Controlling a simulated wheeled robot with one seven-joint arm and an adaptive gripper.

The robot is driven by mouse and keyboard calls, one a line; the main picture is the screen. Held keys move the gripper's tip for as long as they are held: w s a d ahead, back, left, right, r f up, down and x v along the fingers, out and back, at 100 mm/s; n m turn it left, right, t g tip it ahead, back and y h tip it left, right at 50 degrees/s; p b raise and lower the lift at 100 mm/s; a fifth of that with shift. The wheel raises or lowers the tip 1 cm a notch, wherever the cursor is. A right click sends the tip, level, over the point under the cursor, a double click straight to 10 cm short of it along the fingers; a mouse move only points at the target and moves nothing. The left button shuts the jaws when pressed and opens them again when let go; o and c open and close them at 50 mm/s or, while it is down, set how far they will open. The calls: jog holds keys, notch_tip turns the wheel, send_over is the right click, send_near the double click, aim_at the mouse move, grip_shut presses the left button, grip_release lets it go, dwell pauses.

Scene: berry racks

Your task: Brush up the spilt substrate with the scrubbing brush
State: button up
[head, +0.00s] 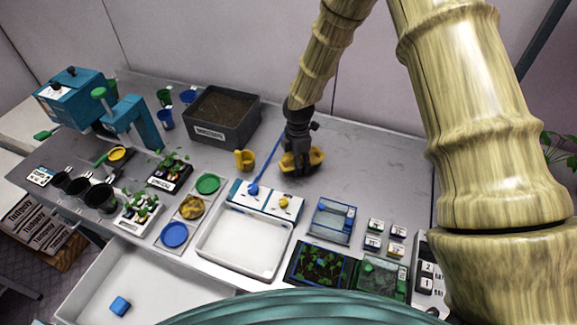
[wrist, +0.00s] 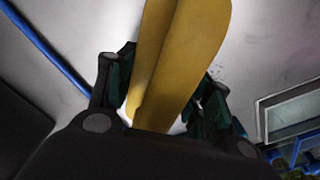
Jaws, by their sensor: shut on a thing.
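My gripper (head: 298,152) is low over the grey bench top, right of the planter box. It is shut on a yellow piece that I take for the scrubbing brush (head: 316,157); its bristles are not clearly seen. In the wrist view the yellow brush (wrist: 185,60) runs between the two dark fingers (wrist: 160,110). A few dark specks, perhaps spilt substrate (wrist: 216,72), show on the bench beside it. In the head view I cannot make out the spill; the gripper and brush may hide it.
A dark planter box (head: 228,128) of soil stands behind left. A yellow cup-like thing (head: 245,160) and a long blue-handled tool (head: 266,162) lie left of the gripper. A white tray (head: 243,262) and a blue clear box (head: 333,221) stand in front.

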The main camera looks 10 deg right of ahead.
aim_at(302, 179)
jog(key=shift+w+d, duration=0.15)
jog(key=shift+w, duration=0.2)
jog(key=shift+s+d, duration=0.15)
jog(key=shift+s, duration=0.1)
jog(key=shift+s+d+f+p, duration=0.15)
jog(key=shift+s+d, duration=0.2)
jog(key=shift+d, duration=0.2)
jog(key=shift+s+d+p, duration=0.15)
jog(key=shift+s+d, duration=0.15)
jog(key=shift+d, duration=0.2)
jog(key=shift+s+a+f, duration=0.1)
jog(key=shift+s+a, duration=0.4)
jog(key=shift+s, duration=0.35)
jog(key=shift+s+a+f, duration=0.1)
jog(key=shift+s+a, duration=0.4)
jog(key=shift+s, duration=0.3)
